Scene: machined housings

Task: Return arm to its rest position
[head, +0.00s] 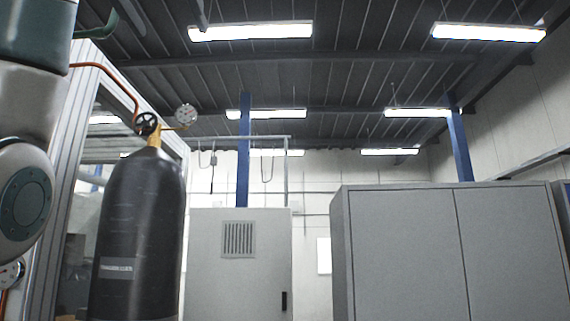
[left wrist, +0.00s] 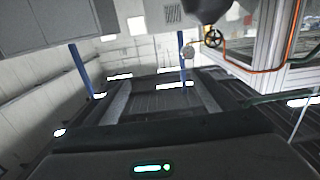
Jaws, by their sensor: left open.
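My left arm (head: 28,150) rises along the left edge of the head view, with pale grey links and a dark green joint cover. Its gripper fingers do not show there. In the left wrist view, the jaws of my left gripper (left wrist: 162,82) stand apart, with no object seen between them. The gripper's dark body with a lit green indicator fills the bottom of that view. My right arm and gripper are not in view.
A black gas cylinder (head: 138,235) with a valve and gauge (head: 186,115) stands beside an aluminium frame (head: 85,130), close to my left arm. A grey cabinet (head: 240,265) and a wide grey locker (head: 400,255) stand farther back. Ceiling lights (head: 250,32) hang above.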

